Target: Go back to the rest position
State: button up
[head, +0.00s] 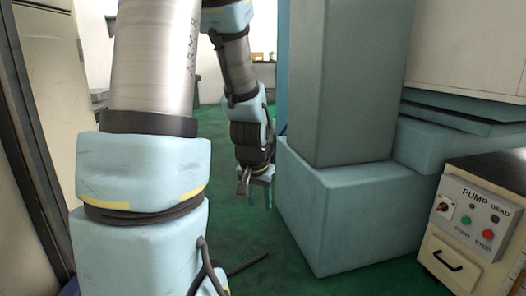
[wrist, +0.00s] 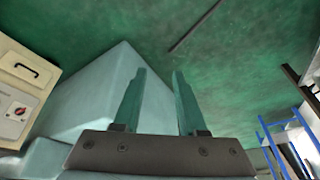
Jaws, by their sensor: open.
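My gripper (head: 257,192) hangs pointing down in the head view, in the gap left of a big light blue machine base (head: 345,225). In the wrist view my gripper (wrist: 158,103) shows two greenish fingers set apart with nothing between them. The machine base (wrist: 85,100) also shows there, behind and left of the fingers. I cannot tell whether the gripper touches it. Part of my arm fills the left of the head view.
A pump cabinet (head: 470,225) with buttons stands at the right; it also shows in the wrist view (wrist: 20,90). A thick grey-blue column (head: 350,80) rises from the base. The green floor (head: 240,235) is mostly clear, with a thin dark rod (wrist: 195,27). Blue rails (wrist: 285,145) stand right.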

jog(key=s+a+r+n+g+p, duration=0.1)
jog(key=s+a+r+n+g, duration=0.15)
jog(key=s+a, duration=0.55)
notch_tip(320, 180, up, 38)
jog(key=d+p, duration=0.2)
jog(key=p, duration=3.6)
jog(key=shift+s+n+y, duration=0.3)
jog(key=shift+s+n, duration=0.05)
jog(key=shift+s, duration=0.1)
